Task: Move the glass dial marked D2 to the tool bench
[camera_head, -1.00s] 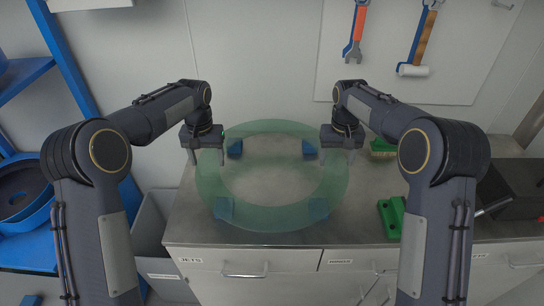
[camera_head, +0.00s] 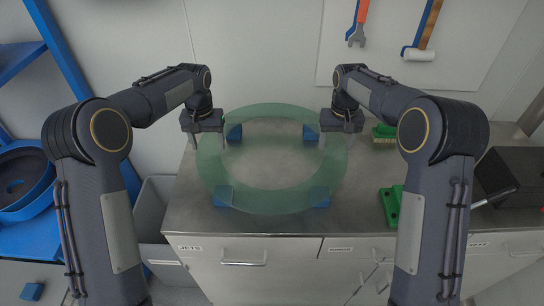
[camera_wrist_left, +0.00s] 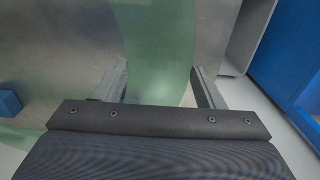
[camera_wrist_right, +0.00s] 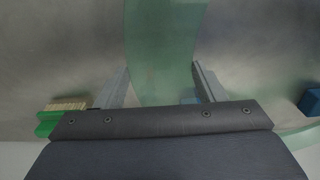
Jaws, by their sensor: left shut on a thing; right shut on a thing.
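The glass dial (camera_head: 272,203) is a large translucent green ring lying level over a metal-topped bench (camera_head: 272,221). No D2 mark is readable. My left gripper (camera_head: 206,141) is shut on its left rim, and my right gripper (camera_head: 337,140) is shut on its right rim. The glass band shows between the fingers in the left wrist view (camera_wrist_left: 160,50) and the right wrist view (camera_wrist_right: 165,50). Blue blocks (camera_head: 222,196) stand below the ring; I cannot tell whether it touches them. I cannot tell whether this is the tool bench.
A grey bin (camera_head: 153,213) and blue shelving (camera_head: 35,240) stand at left.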

